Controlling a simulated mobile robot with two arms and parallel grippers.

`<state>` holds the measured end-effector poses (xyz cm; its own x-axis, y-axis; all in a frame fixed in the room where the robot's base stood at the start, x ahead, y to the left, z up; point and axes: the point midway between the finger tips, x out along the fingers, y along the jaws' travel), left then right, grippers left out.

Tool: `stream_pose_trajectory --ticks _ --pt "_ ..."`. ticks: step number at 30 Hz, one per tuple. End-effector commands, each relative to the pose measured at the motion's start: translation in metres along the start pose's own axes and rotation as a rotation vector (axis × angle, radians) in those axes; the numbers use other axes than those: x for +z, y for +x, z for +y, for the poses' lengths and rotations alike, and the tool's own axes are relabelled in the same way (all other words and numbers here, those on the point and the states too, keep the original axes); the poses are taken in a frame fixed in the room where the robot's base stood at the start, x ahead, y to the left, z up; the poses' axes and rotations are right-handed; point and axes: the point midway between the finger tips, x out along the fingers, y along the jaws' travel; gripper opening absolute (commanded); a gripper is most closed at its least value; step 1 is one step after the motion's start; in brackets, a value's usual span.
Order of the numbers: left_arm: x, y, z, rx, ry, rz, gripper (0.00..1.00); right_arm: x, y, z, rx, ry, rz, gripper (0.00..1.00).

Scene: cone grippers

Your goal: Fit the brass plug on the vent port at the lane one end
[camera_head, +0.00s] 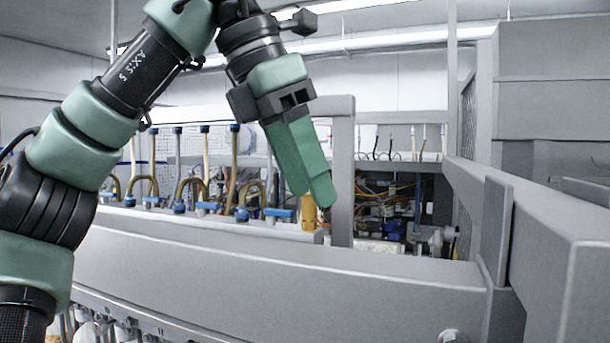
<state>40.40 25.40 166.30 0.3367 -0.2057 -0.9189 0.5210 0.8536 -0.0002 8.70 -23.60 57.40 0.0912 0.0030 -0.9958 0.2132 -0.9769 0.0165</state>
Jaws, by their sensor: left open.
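My left gripper (313,197) comes down from the upper left with its two green fingers pointing downward. The fingers look close together in this view, with a narrow gap, and I see nothing clearly held in them. A small brass-yellow cylinder (308,215) stands upright right below the fingertips, at the right end of the row of fittings; it may be the brass plug. The fingers overlap its top, so I cannot tell whether they touch it. I cannot make out the vent port for sure. My right gripper is not in view.
A row of blue-based valves with curved brass pipes (190,192) stands left of the gripper. A grey upright post (342,175) is close on its right. A long grey beam (270,275) crosses in front. Behind the post are tangled wires and a grey motor-like part (432,238).

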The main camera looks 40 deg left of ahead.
Motion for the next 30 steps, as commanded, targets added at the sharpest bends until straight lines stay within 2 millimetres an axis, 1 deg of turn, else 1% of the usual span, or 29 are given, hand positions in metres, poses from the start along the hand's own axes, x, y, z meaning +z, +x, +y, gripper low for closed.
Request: stream_pose_trajectory --ticks 1,10,12,24,30 --pt "0.002 -0.005 0.000 0.000 0.000 0.000 0.55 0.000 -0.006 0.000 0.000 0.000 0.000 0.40" --pt "0.007 -0.017 0.000 0.000 0.000 0.000 0.55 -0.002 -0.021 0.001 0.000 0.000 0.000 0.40" --pt "0.008 -0.018 0.000 0.001 0.000 0.000 0.55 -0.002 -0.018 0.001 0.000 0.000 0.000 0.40" --pt "0.015 -0.036 0.000 0.001 0.000 0.000 0.55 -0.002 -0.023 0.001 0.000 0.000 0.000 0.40" --pt "0.016 -0.036 0.000 0.000 0.000 0.000 0.55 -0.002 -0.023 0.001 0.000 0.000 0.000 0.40"
